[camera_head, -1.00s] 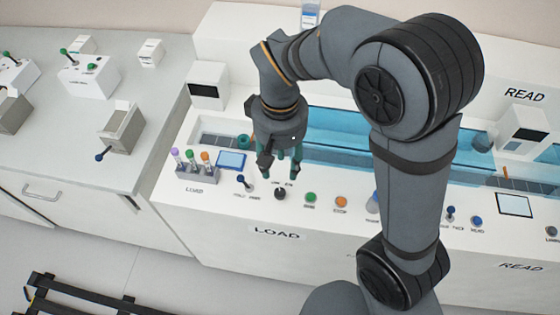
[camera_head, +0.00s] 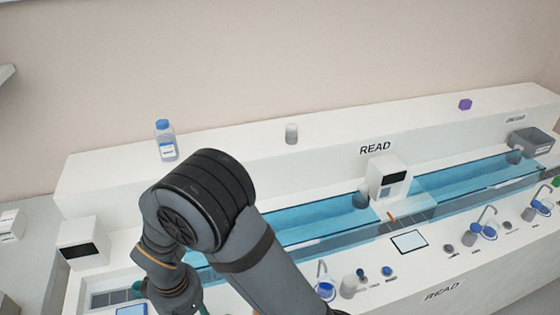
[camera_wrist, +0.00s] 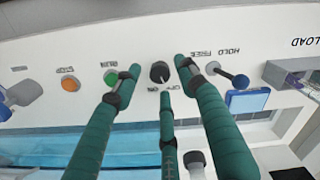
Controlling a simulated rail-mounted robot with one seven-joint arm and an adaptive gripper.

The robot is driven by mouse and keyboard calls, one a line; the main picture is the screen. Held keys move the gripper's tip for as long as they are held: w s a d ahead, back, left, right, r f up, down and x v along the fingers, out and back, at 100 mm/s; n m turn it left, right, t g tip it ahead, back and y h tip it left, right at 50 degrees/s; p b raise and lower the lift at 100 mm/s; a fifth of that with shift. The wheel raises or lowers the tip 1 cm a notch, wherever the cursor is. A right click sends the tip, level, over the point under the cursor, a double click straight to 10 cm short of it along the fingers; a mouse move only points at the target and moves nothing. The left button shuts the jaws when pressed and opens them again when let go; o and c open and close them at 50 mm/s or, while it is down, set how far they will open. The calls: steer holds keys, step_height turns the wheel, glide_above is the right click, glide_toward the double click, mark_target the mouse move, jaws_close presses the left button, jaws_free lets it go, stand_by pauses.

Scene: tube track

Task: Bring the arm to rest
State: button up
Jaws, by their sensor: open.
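The fingers are spread and hold nothing. They hang over the front panel of the load station, around a black ON/OFF knob (camera_wrist: 160,72); I cannot tell whether any tip touches it.
A green button (camera_wrist: 111,77), an orange button (camera_wrist: 70,84) and a blue-tipped HOLD/FREE lever (camera_wrist: 240,80) flank the knob. A blue track channel (camera_head: 320,218) runs along the white bench. A blue-capped bottle (camera_head: 165,142) stands on the rear ledge.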

steer(key=shift+f, duration=0.65)
